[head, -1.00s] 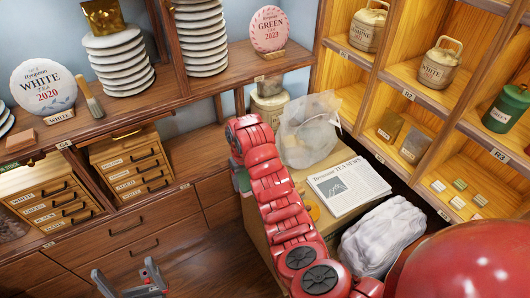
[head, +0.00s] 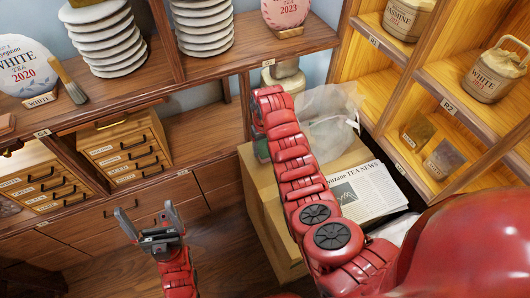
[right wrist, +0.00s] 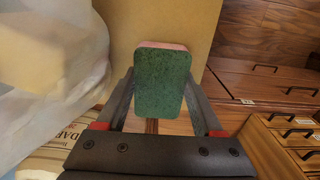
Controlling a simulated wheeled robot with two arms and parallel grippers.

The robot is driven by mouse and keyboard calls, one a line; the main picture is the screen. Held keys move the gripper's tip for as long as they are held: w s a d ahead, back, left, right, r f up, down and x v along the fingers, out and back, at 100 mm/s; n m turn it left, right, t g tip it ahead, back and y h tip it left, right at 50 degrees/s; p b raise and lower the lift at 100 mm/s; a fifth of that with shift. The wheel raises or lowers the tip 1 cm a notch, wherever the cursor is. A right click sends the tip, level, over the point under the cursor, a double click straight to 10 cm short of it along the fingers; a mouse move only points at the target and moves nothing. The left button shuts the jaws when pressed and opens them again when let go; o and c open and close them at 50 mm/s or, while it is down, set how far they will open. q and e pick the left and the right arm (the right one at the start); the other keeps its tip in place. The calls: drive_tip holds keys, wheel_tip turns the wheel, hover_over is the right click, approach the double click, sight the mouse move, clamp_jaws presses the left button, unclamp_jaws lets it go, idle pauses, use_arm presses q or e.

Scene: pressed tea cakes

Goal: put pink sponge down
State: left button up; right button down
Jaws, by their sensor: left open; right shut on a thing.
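The pink sponge (right wrist: 160,88) shows its dark green scouring face in the right wrist view, with a thin pink edge along the top. My right gripper (right wrist: 158,78) is shut on it, one finger along each side. In the head view a small dark green patch of the sponge (head: 262,150) shows beside my red right arm, which hides most of that gripper. The sponge is in front of a tan box (right wrist: 160,22); I cannot tell whether they touch. My left gripper (head: 147,224) is open and empty, low at the left in the head view, over the floor.
On the box (head: 262,205) lie a newspaper (head: 365,190) and a clear plastic bag (head: 325,120). Wooden drawers (head: 128,158) and a shelf with stacked white discs (head: 105,45) are at left. Yellow-lit shelves with tea canisters (head: 495,72) stand at right. Floor is clear around my left gripper.

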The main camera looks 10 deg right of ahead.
sight(264, 154)
wheel_tip(264, 154, down, 3)
drive_tip(key=shift+s+r, duration=0.1)
drive_tip(key=shift+f, duration=0.4)
drive_tip(key=shift+f, duration=0.1)
unclamp_jaws()
